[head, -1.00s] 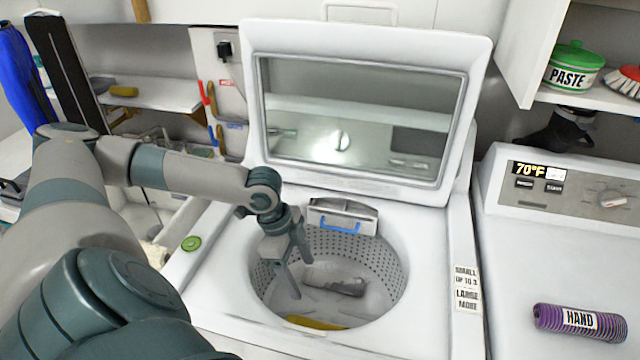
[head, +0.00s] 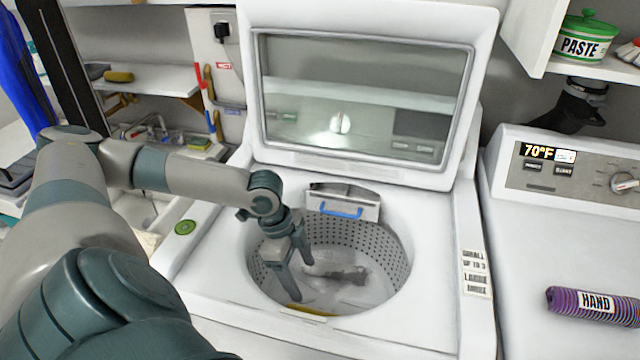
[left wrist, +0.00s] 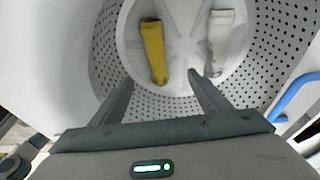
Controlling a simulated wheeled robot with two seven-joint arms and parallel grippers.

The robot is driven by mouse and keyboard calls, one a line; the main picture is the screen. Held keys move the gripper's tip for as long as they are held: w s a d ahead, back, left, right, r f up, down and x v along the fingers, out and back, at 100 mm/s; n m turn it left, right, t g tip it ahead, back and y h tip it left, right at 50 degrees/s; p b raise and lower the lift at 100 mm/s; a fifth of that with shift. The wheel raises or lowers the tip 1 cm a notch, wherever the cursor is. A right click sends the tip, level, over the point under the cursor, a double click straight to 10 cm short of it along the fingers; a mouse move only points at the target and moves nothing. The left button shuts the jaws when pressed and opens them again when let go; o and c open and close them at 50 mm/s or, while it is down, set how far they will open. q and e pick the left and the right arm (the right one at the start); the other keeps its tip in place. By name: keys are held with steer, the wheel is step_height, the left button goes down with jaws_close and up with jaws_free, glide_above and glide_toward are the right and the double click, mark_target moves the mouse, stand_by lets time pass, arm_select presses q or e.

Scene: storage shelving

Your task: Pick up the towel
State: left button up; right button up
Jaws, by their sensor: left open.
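Two cloth-like items lie in the washer drum (head: 382,250), and I cannot tell for sure which is the towel. A yellow one (left wrist: 153,50) lies toward the drum's front, where only a strip of it (head: 310,310) shows in the head view. A whitish-grey one (head: 342,274) lies farther back; it also shows in the left wrist view (left wrist: 221,35). My left gripper (head: 302,280) is open and empty, reaching down into the drum. My right gripper is out of view.
The washer's lid (head: 365,178) stands open behind the drum. A dispenser tray with a blue handle (head: 341,211) sits at the drum's back rim. A purple roll labelled HAND (head: 590,305) lies on the machine to the right. A sink (head: 150,205) is at left.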

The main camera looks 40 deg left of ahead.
arm_select(q)
steer(key=p+x, duration=0.1)
steer(key=x, duration=0.9)
steer(key=shift+s+d+f+p, duration=0.1)
steer(key=shift+f+p, duration=0.15)
steer(key=shift+p, duration=0.15)
steer(key=shift+d+f, duration=0.1)
steer(key=shift+f, duration=0.45)
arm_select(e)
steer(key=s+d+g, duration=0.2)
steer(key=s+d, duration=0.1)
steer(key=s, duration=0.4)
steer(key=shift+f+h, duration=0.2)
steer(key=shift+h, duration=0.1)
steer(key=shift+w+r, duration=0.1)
